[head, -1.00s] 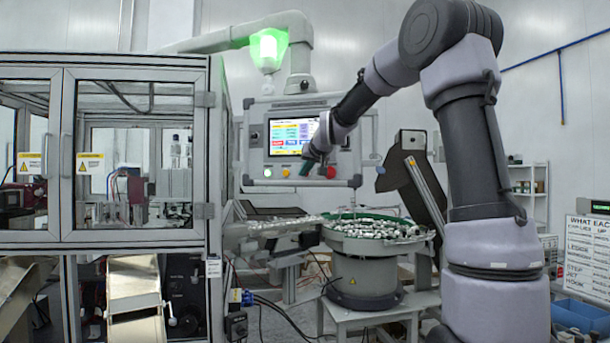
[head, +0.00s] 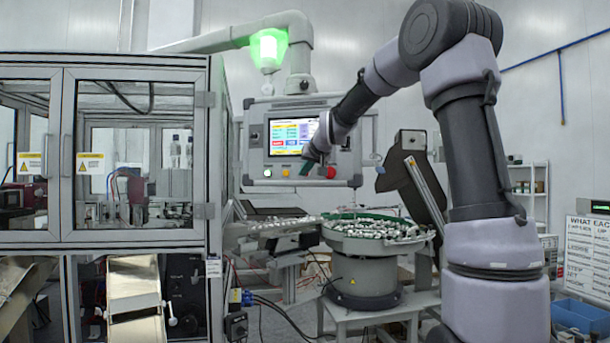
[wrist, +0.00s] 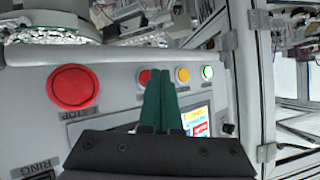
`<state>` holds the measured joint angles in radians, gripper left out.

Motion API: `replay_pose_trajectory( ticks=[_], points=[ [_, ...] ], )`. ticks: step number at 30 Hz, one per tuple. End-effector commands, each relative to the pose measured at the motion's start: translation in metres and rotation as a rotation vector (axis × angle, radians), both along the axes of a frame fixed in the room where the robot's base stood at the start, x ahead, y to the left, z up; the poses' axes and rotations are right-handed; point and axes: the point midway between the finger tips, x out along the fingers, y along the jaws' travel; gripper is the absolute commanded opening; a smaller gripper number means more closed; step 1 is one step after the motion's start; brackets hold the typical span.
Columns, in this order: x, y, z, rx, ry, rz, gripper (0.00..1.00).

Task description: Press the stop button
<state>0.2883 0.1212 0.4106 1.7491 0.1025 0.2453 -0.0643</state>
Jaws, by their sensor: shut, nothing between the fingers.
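The control panel (head: 347,157) carries a large red button (head: 330,172) at its lower right. In the wrist view this large red button (wrist: 73,87) has lettering beside it that reads in part "TOP". A smaller red button (wrist: 145,76) sits in a row with a yellow button (wrist: 182,74) and a lit green-white button (wrist: 207,72). My gripper (wrist: 160,74) is shut and empty, its green fingers partly covering the small red button's edge. In the head view my gripper (head: 305,169) is at the panel's lower front, left of the large button. I cannot tell whether the fingertips touch anything.
The panel's screen (head: 293,134) is lit, above the buttons. A green-lit lamp (head: 268,47) hangs from the overhead arm. A bowl feeder (head: 362,269) full of small parts stands below the panel. A glazed machine cabinet (head: 60,150) fills the left side.

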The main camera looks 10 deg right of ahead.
Motion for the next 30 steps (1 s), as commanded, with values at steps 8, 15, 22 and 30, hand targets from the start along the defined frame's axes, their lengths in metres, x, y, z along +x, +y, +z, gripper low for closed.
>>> replay_pose_trajectory(
  ticks=[8,15,22,30],
  points=[
    [0.0074,-0.0035,0.0005,0.0,0.0,0.0,0.0],
    [0.0077,-0.0038,0.0004,0.0,0.0,0.0,0.0],
    [0.0087,-0.0045,0.0002,0.0,0.0,0.0,0.0],
    [0.0055,-0.0028,0.0004,0.0,0.0,0.0,0.0]
  ],
)
